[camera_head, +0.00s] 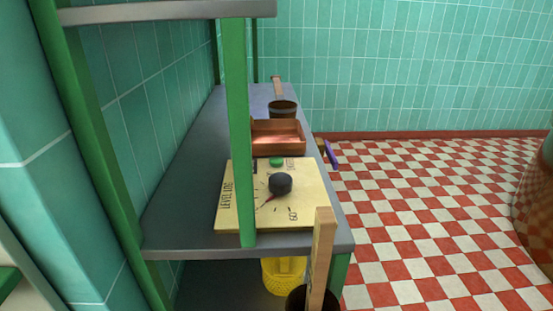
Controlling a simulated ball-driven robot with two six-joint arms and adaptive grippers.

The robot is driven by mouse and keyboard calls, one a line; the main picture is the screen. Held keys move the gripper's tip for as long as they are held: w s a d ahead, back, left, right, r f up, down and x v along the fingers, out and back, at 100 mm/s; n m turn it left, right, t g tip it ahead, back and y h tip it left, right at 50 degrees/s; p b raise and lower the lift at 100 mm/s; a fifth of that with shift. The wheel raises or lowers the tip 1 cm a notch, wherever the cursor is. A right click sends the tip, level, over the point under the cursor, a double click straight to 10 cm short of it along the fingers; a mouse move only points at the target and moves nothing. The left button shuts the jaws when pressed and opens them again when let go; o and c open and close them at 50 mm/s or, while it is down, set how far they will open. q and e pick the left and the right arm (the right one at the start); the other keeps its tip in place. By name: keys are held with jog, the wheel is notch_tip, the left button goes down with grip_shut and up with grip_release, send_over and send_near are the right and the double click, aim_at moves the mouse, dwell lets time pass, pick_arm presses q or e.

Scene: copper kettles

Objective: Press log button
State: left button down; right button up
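A cream panel (229,216) lies on the middle shelf of a rack, with lettering that seems to read "LEVEL LOG" along its left side. A small green button (277,161) sits at its far edge. A black round knob (280,184) stands in the middle, with a red pointer and dial marks beside it. A green rack post crosses in front of the panel's left part. Neither of my grippers is in view.
A copper tray (277,138) and a dark pot (283,109) stand behind the panel on the grey shelf (185,190). A wooden handle (322,255) rises near the front edge. A yellow basket (283,276) is below. The checkered floor (430,210) to the right is mostly open.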

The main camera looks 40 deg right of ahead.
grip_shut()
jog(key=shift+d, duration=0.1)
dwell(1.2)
